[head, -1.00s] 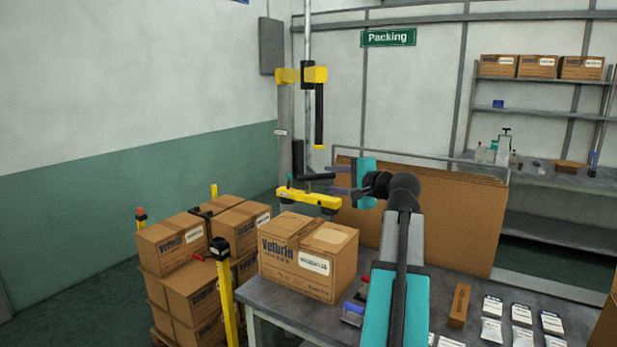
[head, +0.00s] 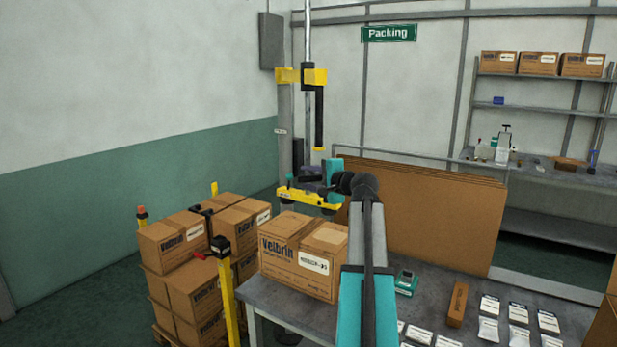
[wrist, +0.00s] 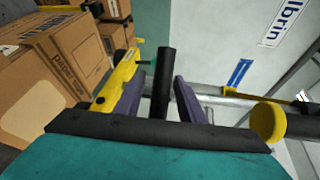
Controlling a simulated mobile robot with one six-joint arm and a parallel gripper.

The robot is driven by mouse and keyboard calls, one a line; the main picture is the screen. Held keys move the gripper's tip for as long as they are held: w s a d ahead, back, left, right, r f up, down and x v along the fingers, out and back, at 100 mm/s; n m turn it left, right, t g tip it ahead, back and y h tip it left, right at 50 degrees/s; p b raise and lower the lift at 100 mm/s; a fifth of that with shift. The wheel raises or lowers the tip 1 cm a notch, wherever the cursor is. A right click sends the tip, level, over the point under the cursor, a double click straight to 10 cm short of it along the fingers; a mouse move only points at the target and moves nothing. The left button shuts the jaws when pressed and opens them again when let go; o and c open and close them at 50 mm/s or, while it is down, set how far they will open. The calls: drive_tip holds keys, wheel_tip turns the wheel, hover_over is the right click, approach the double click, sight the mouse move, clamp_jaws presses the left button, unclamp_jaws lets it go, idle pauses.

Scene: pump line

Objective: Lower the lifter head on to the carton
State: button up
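The lifter head is a yellow bar (head: 312,199) with dark cups, hanging from the lifter beside the grey column, above and behind the carton. In the wrist view the yellow bar (wrist: 116,82) lies left of my fingers. The brown carton (head: 298,262) stands on the bench's left end, its top clear of the head; it also shows at the left of the wrist view (wrist: 38,85). My gripper (wrist: 162,78) is open, its purple fingers either side of a black handle (wrist: 164,90), with a narrow gap visible.
Stacked cartons (head: 195,270) stand left on a pallet, with yellow posts (head: 228,290) near them. Brown boards (head: 430,215) lean behind the grey bench (head: 275,297). A teal device (head: 406,283) and several white packets (head: 488,318) lie on the bench.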

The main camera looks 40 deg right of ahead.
drive_tip(key=shift+w, duration=0.15)
clamp_jaws()
wheel_tip(320, 180, down, 9)
drive_tip(key=b, duration=0.5)
drive_tip(key=shift+f, duration=0.15)
idle(0.3)
unclamp_jaws()
